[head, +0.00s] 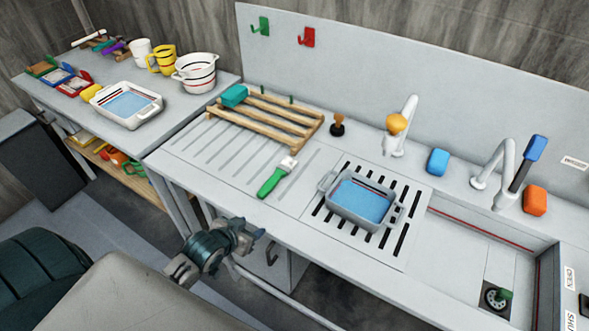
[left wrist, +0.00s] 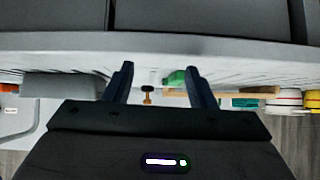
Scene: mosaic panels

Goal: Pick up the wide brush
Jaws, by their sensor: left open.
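A brush (head: 276,178) with a green handle and a pale, broad head lies on the ribbed grey counter, left of the grey basin. Its handle points toward the counter's front edge. In the left wrist view a green piece that looks like its handle (left wrist: 175,78) shows between the fingers, beyond the counter edge. My left gripper (head: 252,232) is open and empty, in front of the counter's front edge and apart from the brush. It also shows in the left wrist view (left wrist: 160,78). My right gripper is not in view.
A grey basin of blue water (head: 327,185) stands right of the brush. A wooden rack (head: 262,128) with a teal block (head: 234,95) lies behind it. A blue-headed brush (head: 528,162) stands near the right tap. The counter around the green brush is clear.

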